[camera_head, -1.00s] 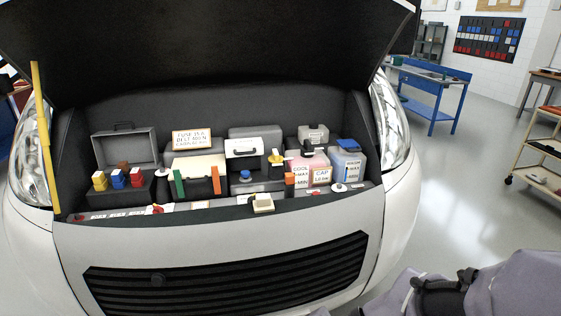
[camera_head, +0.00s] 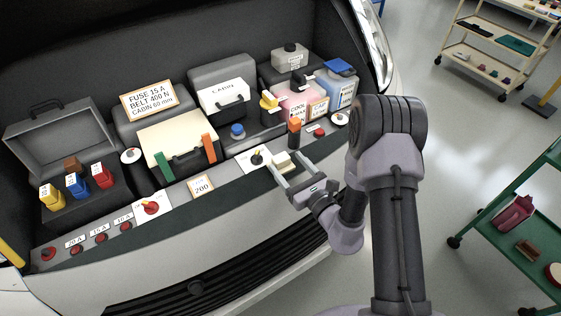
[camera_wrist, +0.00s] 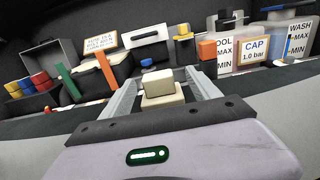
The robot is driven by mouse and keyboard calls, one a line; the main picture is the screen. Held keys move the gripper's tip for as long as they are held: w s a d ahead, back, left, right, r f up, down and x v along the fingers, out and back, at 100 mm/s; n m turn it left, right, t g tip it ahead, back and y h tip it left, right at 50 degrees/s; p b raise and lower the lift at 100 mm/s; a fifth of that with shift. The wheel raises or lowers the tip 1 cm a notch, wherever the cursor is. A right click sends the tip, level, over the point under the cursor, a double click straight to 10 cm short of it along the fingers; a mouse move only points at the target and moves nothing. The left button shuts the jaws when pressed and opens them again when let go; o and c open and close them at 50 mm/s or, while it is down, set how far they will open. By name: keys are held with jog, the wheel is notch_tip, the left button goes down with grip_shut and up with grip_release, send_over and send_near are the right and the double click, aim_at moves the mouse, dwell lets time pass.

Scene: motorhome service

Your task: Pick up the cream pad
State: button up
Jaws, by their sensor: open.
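The cream pad (camera_head: 281,161) is a small pale block on the front ledge of the engine bay. In the wrist view the cream pad (camera_wrist: 160,94) shows as a smaller block on top of a wider one. My gripper (camera_head: 285,162) is open at the ledge. Its fingers stand on either side of the pad. In the wrist view my gripper (camera_wrist: 161,84) has a finger left and right of the pad, with a gap on each side. The pad's near lower edge is hidden by the gripper's body.
Left along the ledge are a "200" label (camera_head: 201,187) and red knobs. Behind stand an orange-topped post (camera_head: 294,131), a yellow-handled dipstick (camera_head: 269,101), a black box with green and orange clips, and fluid tanks (camera_head: 341,88). A green cart (camera_head: 480,200) stands at the right.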

jog(key=x, duration=0.6)
jog(key=shift+w+a+r+b, duration=0.1)
jog(key=shift+w+a+b, duration=0.1)
jog(key=shift+a+b, duration=0.2)
jog(key=c, duration=1.4)
jog(key=shift+c, duration=0.2)
jog(key=shift+r, duration=0.1)
